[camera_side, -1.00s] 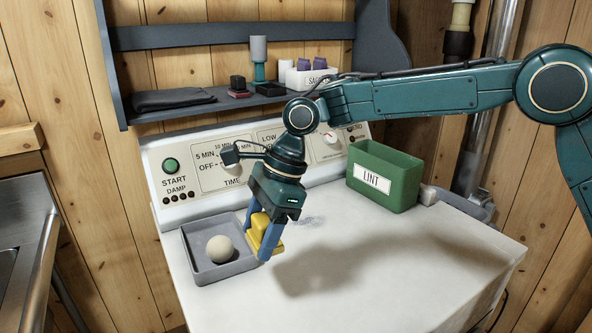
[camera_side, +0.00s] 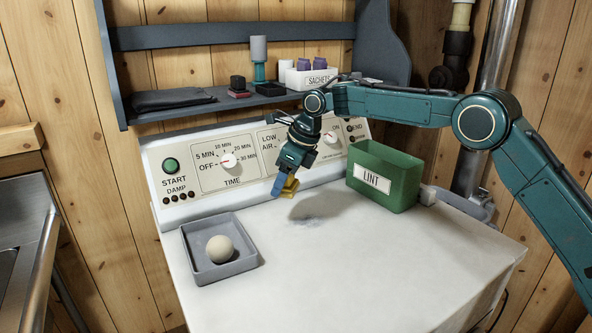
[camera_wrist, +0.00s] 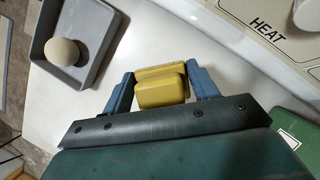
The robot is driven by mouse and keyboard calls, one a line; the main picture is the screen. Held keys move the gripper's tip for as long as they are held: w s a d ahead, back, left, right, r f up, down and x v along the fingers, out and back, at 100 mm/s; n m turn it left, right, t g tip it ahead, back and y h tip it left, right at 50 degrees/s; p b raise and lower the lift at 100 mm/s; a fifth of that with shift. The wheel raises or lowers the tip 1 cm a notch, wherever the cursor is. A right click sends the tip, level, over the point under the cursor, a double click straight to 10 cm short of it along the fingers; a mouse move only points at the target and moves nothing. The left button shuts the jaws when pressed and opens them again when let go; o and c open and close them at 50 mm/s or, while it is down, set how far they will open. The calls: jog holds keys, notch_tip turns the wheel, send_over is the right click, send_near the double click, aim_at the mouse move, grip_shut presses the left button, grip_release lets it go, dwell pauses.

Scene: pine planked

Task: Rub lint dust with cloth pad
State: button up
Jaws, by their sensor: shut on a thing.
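My gripper (camera_side: 283,188) is shut on the yellow cloth pad (camera_side: 290,187), holding it in the air above the back of the white dryer top. The pad also shows between the blue fingers in the wrist view (camera_wrist: 162,87). A grey smudge of lint dust (camera_side: 306,222) lies on the white top, in front of and slightly right of the pad, partly in shadow. In the wrist view the lint dust is not visible.
A grey tray (camera_side: 247,262) with a pale ball (camera_side: 220,249) sits at the left of the top. A green LINT bin (camera_side: 385,176) stands at the back right. The control panel (camera_side: 205,170) rises behind. The front and right of the top (camera_side: 400,260) are clear.

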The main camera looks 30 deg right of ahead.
jog(key=shift+w+d, duration=0.25)
jog(key=shift+d, duration=0.1)
jog(key=shift+f, duration=0.15)
